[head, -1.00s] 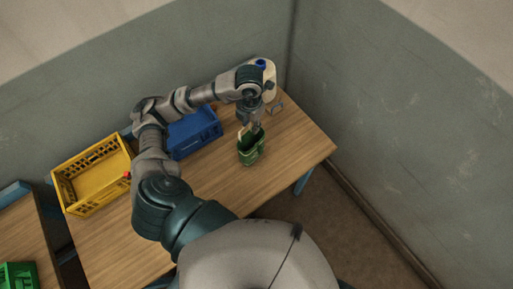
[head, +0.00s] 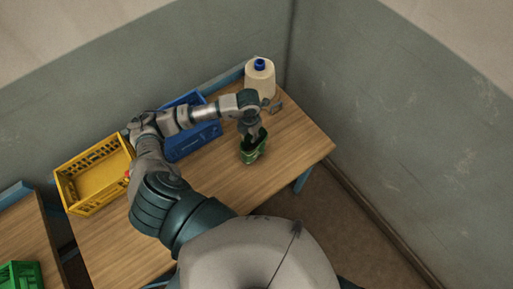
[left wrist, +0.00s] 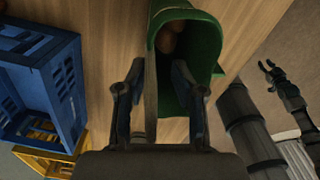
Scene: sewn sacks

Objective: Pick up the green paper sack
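The green paper sack (head: 253,153) stands open-topped on the wooden table, toward its right end. In the left wrist view the sack (left wrist: 203,38) has its mouth open, with brown roundish things inside. My left gripper (head: 253,136) is at the top of the sack, pointing down. In the left wrist view its two fingers (left wrist: 158,92) are apart, with an edge of the sack's wall between them; I see no grip on it. My right gripper (left wrist: 269,70) shows small at the right of the left wrist view, away from the sack, its fingers apart.
A blue crate (head: 207,133) and a yellow crate (head: 75,194) stand along the back of the table (head: 205,181). A cream bottle with a blue cap (head: 260,82) stands behind the sack. A green crate (head: 20,276) is on another table. The table's front is clear.

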